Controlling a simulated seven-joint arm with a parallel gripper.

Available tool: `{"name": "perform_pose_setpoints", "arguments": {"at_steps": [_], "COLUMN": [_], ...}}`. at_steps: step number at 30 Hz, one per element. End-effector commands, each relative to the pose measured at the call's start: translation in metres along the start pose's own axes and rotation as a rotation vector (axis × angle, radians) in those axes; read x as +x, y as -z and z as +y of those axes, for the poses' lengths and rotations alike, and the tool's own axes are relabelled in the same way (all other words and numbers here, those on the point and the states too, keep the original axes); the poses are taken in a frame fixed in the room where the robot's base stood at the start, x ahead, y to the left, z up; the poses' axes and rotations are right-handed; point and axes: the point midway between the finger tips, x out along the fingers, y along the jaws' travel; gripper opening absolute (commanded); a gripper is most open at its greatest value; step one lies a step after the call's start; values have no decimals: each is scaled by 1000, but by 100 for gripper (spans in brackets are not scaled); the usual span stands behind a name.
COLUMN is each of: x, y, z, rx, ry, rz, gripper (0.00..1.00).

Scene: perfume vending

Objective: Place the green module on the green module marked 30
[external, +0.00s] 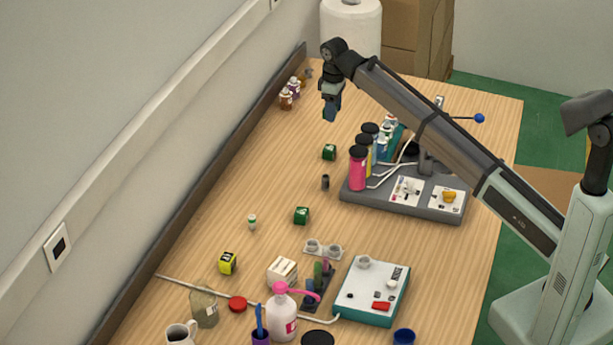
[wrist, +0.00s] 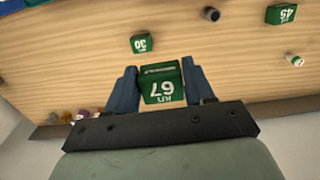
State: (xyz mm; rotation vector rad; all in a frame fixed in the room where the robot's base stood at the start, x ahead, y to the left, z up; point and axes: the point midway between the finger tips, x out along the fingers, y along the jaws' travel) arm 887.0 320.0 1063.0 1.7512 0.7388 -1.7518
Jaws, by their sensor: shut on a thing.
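My gripper (wrist: 160,84) is shut on a green module (wrist: 161,86), which sits between the blue fingers. Its white number looks like 67 and appears upside down. In the external view my gripper (external: 331,112) is high above the far part of the table, and the held module cannot be made out. The green module marked 30 (wrist: 141,43) rests on the table, apart from the held module and beyond the fingertips. It also shows in the external view (external: 329,152), below and near my gripper in the picture.
Another green module, marked 45 (wrist: 280,14), stands farther off, also in the external view (external: 301,215). A small dark cylinder (external: 325,182) lies between the two. A grey rack of coloured bottles (external: 400,202) stands to the right. Small bottles (external: 290,92) stand by the wall.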

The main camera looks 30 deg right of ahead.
Motion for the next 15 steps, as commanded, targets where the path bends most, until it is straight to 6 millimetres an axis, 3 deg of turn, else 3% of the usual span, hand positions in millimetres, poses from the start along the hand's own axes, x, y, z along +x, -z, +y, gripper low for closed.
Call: {"name": "perform_pose_setpoints", "arguments": {"at_steps": [3, 7, 15], "x": [0, 2, 44], "y": [12, 18, 14], "z": [32, 55, 49], "rx": [9, 15, 13], "ry": [0, 0, 1], "rz": [0, 0, -1], "gripper": [22, 22, 22]}}
